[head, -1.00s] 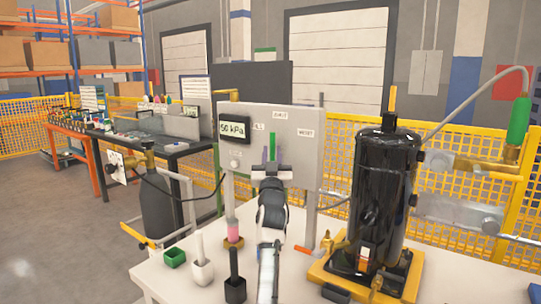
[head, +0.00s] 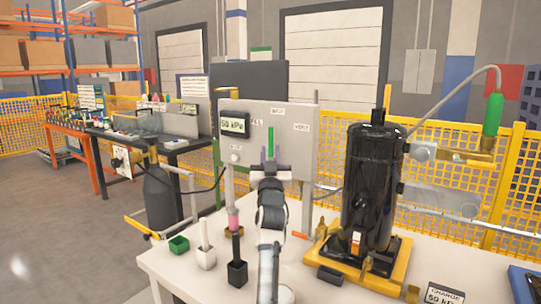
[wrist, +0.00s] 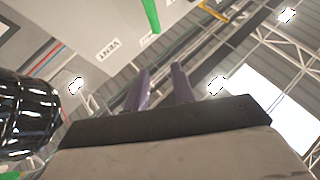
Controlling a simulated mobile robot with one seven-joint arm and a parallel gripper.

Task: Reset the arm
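My arm rises from the front of the white table (head: 190,269) in the head view. My gripper (head: 270,164) is raised in front of the grey panel with the "50 kPa" display (head: 234,123). In the wrist view the two purple fingers of my gripper (wrist: 160,86) stand apart with nothing between them. A green bar (head: 271,142) shows just above the gripper in the head view; I cannot tell how far behind it stands. The black compressor (head: 372,190) stands upright on a yellow base (head: 340,272), to the right of my arm.
A "CHARGE" card (head: 444,294) and a blue tray (head: 525,284) are at the right.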

